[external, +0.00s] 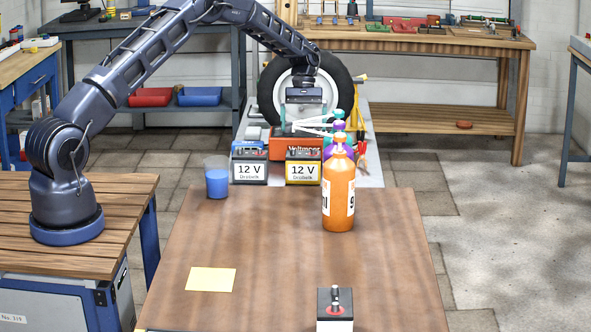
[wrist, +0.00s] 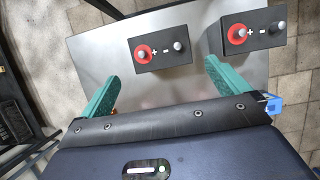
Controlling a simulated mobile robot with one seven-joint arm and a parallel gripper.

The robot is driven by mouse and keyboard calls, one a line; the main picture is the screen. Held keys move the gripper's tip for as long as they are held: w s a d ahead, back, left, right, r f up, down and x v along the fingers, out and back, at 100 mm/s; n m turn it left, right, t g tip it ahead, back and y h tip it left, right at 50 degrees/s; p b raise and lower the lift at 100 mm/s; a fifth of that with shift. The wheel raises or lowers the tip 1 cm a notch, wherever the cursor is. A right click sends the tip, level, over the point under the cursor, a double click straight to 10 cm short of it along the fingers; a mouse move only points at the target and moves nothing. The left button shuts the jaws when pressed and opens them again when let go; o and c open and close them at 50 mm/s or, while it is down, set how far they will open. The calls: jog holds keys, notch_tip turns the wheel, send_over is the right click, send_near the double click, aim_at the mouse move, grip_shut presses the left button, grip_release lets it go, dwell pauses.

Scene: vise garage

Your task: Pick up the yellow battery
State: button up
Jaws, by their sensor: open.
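In the wrist view, my teal fingers (wrist: 162,72) are spread wide. One dark battery top (wrist: 160,52) with a red-ringed terminal lies ahead, between the finger lines. A second battery top (wrist: 247,33) lies to the right. Their labels are hidden there, so I cannot tell which is yellow.
An orange bottle (external: 338,195) stands right of the batteries, with a purple bottle partly behind it. A blue cup (external: 217,180) stands left. The table (external: 270,250) is mostly clear.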

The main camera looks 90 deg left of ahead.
aim_at(304, 154)
jog(key=x, duration=1)
jog(key=shift+d+f, duration=0.1)
jog(key=shift+f, duration=0.2)
jog(key=shift+c, duration=0.4)
jog(key=c, duration=1.3)
jog(key=shift+r, duration=0.15)
